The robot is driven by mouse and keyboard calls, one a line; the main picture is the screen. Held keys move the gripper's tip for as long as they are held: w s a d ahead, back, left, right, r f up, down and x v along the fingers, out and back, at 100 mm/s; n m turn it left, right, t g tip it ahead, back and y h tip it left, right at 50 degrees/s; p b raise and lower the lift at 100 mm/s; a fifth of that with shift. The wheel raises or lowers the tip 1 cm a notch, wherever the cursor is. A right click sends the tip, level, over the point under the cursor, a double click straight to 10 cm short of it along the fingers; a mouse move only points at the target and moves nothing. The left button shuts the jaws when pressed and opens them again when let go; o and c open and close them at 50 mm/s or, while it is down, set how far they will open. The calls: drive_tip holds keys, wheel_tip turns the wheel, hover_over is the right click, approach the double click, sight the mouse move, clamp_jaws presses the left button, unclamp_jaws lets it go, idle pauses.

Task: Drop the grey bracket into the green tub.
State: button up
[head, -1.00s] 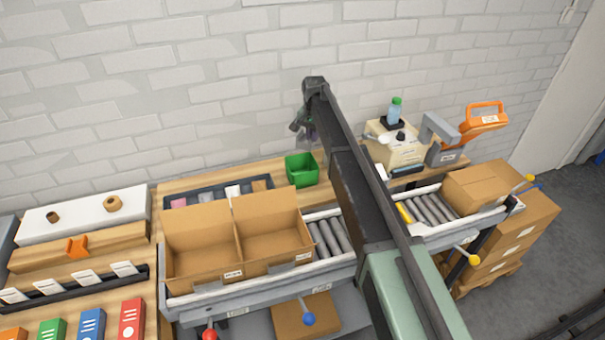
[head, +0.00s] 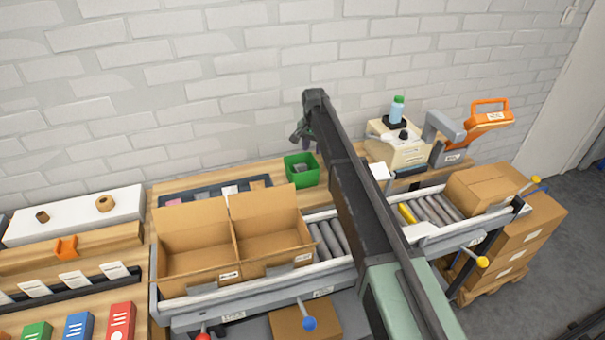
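The green tub (head: 301,177) stands on the wooden bench near the wall, just behind the roller conveyor. A small grey piece, which looks like the grey bracket (head: 301,168), shows inside the tub. My gripper (head: 297,139) hangs from the end of my arm, above the tub and apart from it. It is small and dark in the head view, and its fingers are too unclear to tell open from shut.
An open two-part cardboard box (head: 196,262) stands on the conveyor in front of the tub. A dark tray (head: 185,196) lies to the tub's left. A beige box (head: 397,150) with a bottle (head: 397,110) above it stands to the right.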

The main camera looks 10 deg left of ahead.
wheel_tip(320, 180, up, 11)
drive_tip(key=p, duration=1.1)
drive_tip(key=shift+f, duration=0.15)
drive_tip(key=s+d+f+n+b, duration=0.1)
drive_tip(key=s+d+f+b, duration=0.1)
drive_tip(key=s+d, duration=0.5)
drive_tip(key=s+d+f+n+b, duration=0.1)
drive_tip(key=s+d, duration=0.7)
drive_tip(key=s, duration=1.1)
drive_tip(key=s+d+f+n+b, duration=0.2)
drive_tip(key=s+d+f+b, duration=0.2)
drive_tip(key=s, duration=0.9)
drive_tip(key=d, duration=0.3)
drive_tip(key=shift+s+d, duration=0.2)
drive_tip(key=shift+s, duration=0.2)
